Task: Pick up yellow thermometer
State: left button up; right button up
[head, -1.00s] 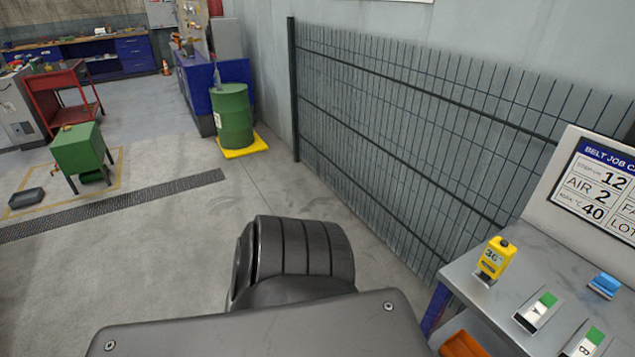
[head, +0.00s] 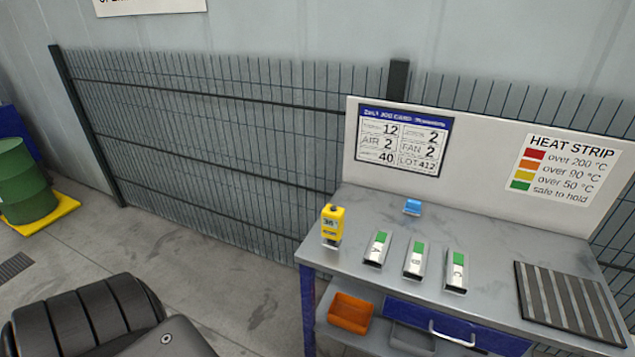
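The yellow thermometer (head: 333,224) stands upright near the left end of the grey workbench top (head: 480,225). It has a dark display reading about 36 and sits on a small metal holder. Neither of my grippers shows in the head view. Only a dark ribbed part of my own body is seen at the lower left, well apart from the bench.
Metal blocks with green tops, marked A (head: 377,248), B (head: 415,259) and C (head: 455,271), stand right of the thermometer. A small blue object (head: 412,207) lies behind them. A striped dark mat (head: 568,303) lies at right. An orange bin (head: 350,312) sits on the lower shelf.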

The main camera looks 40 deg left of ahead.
aim_at(332, 222)
jog(key=u, duration=1.75)
jog(key=k, duration=1.35)
jog(key=u, duration=1)
jog(key=i, duration=0.8)
jog(key=u, duration=0.45)
jog(key=i, duration=0.9)
jog(key=z, duration=0.75)
jog(key=i, duration=0.75)
jog(key=z, duration=1)
jog(key=i, duration=0.25)
jog(key=z, duration=0.25)
